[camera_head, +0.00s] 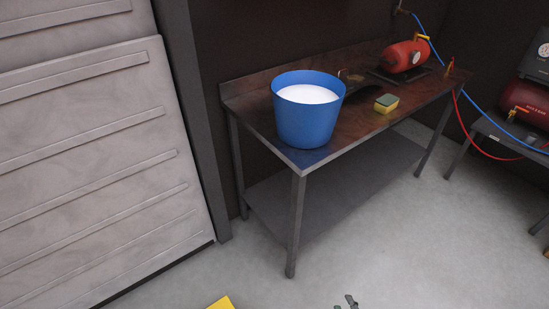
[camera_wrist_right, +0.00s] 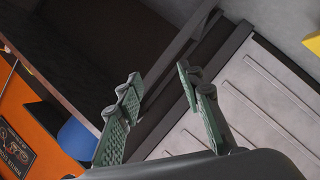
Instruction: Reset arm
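My right gripper (camera_head: 348,301) just enters the bottom edge of the head view, low over the floor area. The right wrist view shows the same gripper (camera_wrist_right: 160,85) with its two green-grey fingers spread apart and nothing between them. My left gripper is not in view. The task names no object. A blue bucket (camera_head: 308,122) with white foamy contents stands upright on the near left corner of the metal workbench (camera_head: 340,142). A yellow and green sponge (camera_head: 386,104) lies on the bench to the right of the bucket. Neither is touched by a gripper.
A red tank with a gauge (camera_head: 404,57) sits at the bench's back right. A second red compressor (camera_head: 524,100) stands on a stand at the right. A ribbed grey door (camera_head: 90,150) fills the left. A yellow object (camera_head: 221,303) shows at the bottom. The floor (camera_head: 400,240) is clear.

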